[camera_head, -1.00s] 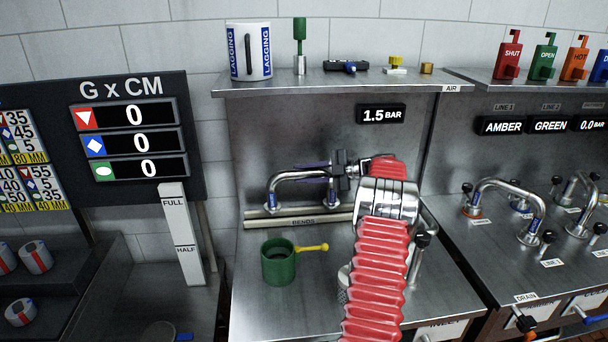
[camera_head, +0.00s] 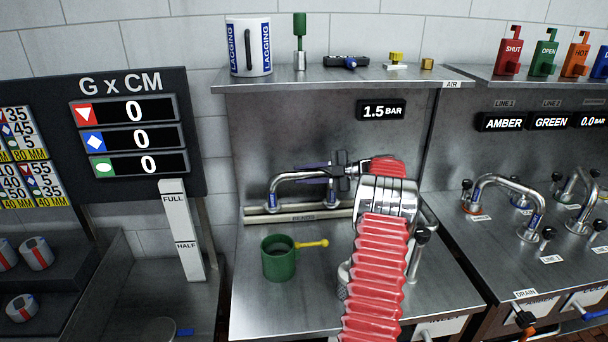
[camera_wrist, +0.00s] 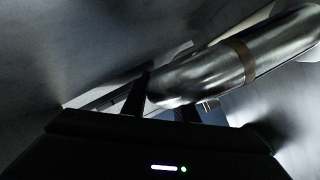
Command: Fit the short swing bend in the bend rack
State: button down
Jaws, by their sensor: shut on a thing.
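The short swing bend (camera_head: 295,177) is a chrome arched pipe at the bend rack (camera_head: 262,217), a pale ledge marked BENDS at the back of the left bench. Both legs of the bend point down just at the rack. I cannot tell whether they are fully seated. My gripper (camera_head: 338,178) is shut at the right part of the bend. In the wrist view, the bend (camera_wrist: 205,75) runs large and close, just past my dark fingers (camera_wrist: 163,103). My red arm sleeve hides the right end of the rack.
A green cup with a yellow handle (camera_head: 279,262) stands in front of the rack. A dark-handled valve (camera_head: 421,238) stands right of my arm.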

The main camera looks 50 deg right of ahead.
jog(key=shift+f, duration=0.55)
jog(key=c, duration=1.3)
grip_release()
jog(key=shift+c, duration=0.2)
jog(key=shift+f, duration=0.1)
jog(key=shift+s, duration=0.15)
jog(key=v, duration=1.3)
jog(key=shift+s+d, duration=0.15)
jog(key=shift+s, duration=0.15)
notch_tip(320, 180, up, 8)
dwell(0.7)
